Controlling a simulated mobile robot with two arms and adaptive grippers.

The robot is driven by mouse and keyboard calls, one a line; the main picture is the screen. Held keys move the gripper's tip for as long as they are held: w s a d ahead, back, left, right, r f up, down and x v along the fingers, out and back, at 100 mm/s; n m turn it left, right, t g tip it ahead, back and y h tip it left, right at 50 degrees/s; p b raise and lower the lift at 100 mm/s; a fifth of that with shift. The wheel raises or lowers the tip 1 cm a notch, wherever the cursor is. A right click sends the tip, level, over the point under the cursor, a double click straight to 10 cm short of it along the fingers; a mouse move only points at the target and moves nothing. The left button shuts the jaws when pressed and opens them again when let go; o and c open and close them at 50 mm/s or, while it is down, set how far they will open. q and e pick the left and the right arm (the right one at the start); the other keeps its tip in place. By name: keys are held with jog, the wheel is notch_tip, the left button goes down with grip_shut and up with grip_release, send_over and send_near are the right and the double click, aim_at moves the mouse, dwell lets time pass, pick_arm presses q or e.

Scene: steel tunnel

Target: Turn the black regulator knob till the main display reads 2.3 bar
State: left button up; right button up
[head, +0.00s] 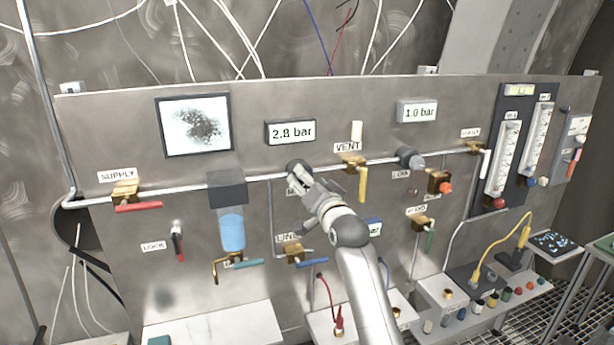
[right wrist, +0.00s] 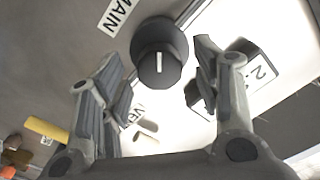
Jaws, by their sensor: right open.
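The black regulator knob (right wrist: 160,52), with a white pointer line, is in the right wrist view beside the MAIN label. In the head view the knob (head: 295,165) is partly covered by my gripper. My right gripper (head: 303,183) is open at the knob. In the right wrist view the spread fingers of this gripper (right wrist: 160,72) stand either side of the knob; contact is not visible. The main display (head: 290,131) above the knob reads 2.8 bar. Part of this display (right wrist: 264,72) shows at the right wrist view's right. My left gripper is not in view.
A second display (head: 417,111) reads 1.0 bar. The yellow VENT handle (head: 363,185) hangs right of the knob. A filter with a blue bowl (head: 231,230) is to its left. A blue-handled valve (head: 311,262) sits below. Pipes cross the steel panel (head: 90,140).

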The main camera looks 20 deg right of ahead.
jog(key=shift+w, duration=0.7)
jog(key=c, duration=1)
jog(key=shift+c, duration=0.2)
jog(key=n, duration=0.4)
jog(key=shift+n, duration=0.3)
jog(key=shift+a+n, duration=0.1)
jog(key=shift+n, duration=2.5)
